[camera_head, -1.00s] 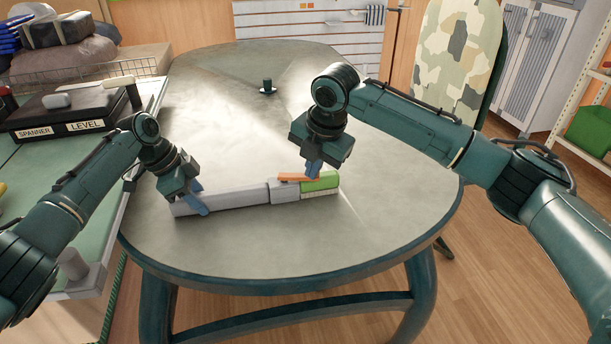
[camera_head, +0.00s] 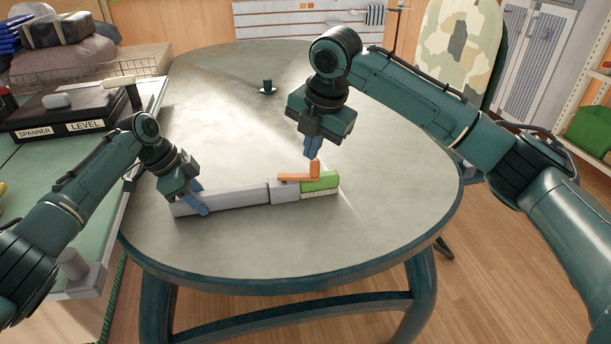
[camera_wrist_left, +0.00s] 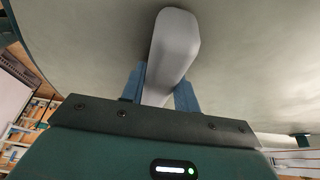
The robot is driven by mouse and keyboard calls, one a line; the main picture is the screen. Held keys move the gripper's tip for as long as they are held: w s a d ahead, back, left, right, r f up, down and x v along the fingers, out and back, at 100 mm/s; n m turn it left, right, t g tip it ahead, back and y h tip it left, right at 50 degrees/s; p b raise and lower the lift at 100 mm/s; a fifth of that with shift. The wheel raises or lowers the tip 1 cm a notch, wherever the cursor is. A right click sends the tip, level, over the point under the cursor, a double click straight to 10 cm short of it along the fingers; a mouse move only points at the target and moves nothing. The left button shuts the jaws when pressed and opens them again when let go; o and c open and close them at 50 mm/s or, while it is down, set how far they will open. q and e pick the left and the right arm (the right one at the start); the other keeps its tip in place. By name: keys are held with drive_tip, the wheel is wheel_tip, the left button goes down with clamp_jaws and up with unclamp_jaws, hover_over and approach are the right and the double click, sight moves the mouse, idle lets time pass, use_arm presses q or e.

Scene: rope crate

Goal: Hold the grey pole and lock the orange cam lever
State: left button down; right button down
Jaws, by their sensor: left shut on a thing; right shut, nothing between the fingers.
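The grey pole (camera_head: 235,196) lies across the near part of the round table. A grey collar (camera_head: 284,191) and a green section (camera_head: 320,182) are at its right end. The orange cam lever (camera_head: 300,177) lies along the collar, with an upright tab at its right end. My left gripper (camera_head: 197,200) is shut on the pole near its left end. In the left wrist view, the pole (camera_wrist_left: 174,50) passes between the blue fingers (camera_wrist_left: 160,88). My right gripper (camera_head: 313,150) is shut and empty, just above the lever's tab; I cannot tell if it touches.
The table (camera_head: 220,110) is mostly bare. A side bench at left holds a black case (camera_head: 70,112). A camouflage ironing board (camera_head: 455,45) stands behind my right arm.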

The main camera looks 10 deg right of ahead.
use_arm(q)
drive_tip(key=shift+f, duration=0.15)
drive_tip(key=c, duration=1)
unclamp_jaws()
drive_tip(key=shift+o, duration=0.2)
drive_tip(key=v, duration=1.2)
drive_tip(key=shift+a, duration=0.1)
